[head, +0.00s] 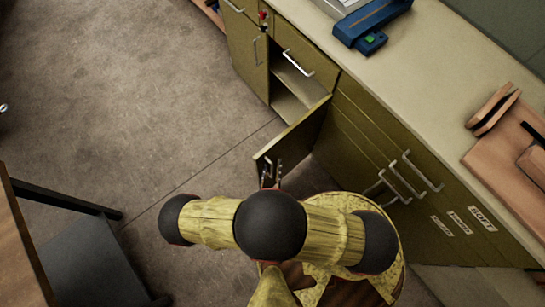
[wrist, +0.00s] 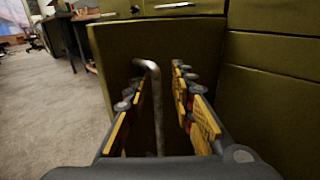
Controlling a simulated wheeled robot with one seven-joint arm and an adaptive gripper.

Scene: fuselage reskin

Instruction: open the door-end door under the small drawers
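An olive cabinet door (head: 292,137) under a small drawer (head: 305,62) stands swung well out from the cabinet, showing an open compartment (head: 293,88) with a pale shelf. In the wrist view the door panel (wrist: 108,62) fills the middle, with its grey bar handle (wrist: 157,105) upright. My gripper (head: 271,172) is at the door's outer end. In the wrist view, my gripper (wrist: 155,82) has its fingers apart on either side of the handle, with gaps visible. The bar is nearer the left finger. My arm hides part of the floor below.
A closed door (head: 248,60) stands left of the opening. Wide drawers with handles (head: 422,170) are to the right, close to my arm. The counter (head: 420,75) carries a blue tool (head: 370,25). A dark-framed table (head: 20,250) is at lower left. Floor (head: 120,110) left of the door is clear.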

